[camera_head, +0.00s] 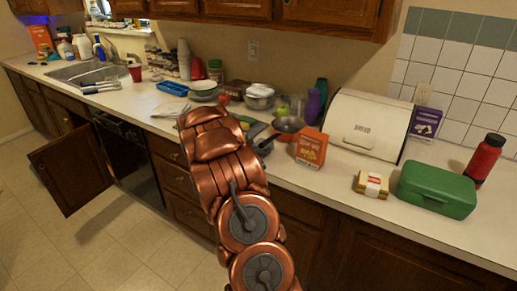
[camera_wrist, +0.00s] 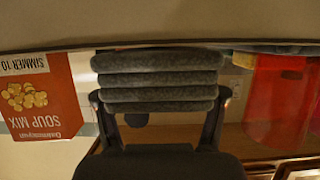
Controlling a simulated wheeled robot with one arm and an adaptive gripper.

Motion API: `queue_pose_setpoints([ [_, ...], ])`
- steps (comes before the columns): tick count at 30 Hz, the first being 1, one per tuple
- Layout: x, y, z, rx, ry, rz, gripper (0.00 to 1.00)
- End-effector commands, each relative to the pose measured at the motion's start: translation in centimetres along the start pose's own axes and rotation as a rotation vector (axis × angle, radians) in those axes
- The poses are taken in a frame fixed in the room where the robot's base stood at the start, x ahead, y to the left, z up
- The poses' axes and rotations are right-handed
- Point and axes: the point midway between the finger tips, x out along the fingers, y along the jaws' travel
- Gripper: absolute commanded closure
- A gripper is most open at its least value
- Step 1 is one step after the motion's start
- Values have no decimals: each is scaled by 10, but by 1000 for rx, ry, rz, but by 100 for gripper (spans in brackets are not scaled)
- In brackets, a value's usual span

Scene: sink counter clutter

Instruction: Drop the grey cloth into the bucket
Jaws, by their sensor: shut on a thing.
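The grey cloth (camera_wrist: 158,80) shows in the wrist view as a folded stack of several dark grey layers. My gripper (camera_wrist: 158,97) is shut on it, with one dark finger at each side of the stack. In the head view my copper-coloured arm reaches over the counter's front edge and hides the gripper and the cloth. I cannot make out a bucket for certain in either view.
An orange soup mix box (camera_head: 311,148) stands right of my arm, near a pan (camera_head: 288,124). A bread bin (camera_head: 366,124), a green case (camera_head: 437,189) and a red bottle (camera_head: 485,158) stand further right. A lower cabinet door (camera_head: 70,168) hangs open at left.

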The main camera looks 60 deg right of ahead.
Motion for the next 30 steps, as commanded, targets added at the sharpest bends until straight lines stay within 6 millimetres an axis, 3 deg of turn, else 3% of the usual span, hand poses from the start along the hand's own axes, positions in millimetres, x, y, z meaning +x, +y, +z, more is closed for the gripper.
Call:
queue_pose_setpoints([
  [4, 1, 0, 4, 0, -1, -1, 77],
  [5, 1, 0, 3, 0, 0, -1, 27],
  [11, 1, 0, 3, 0, 0, -1, 6],
  [23, 0, 0, 0, 0, 0, 0, 5],
  [30, -22, -2, 2, 0, -1, -4, 5],
])
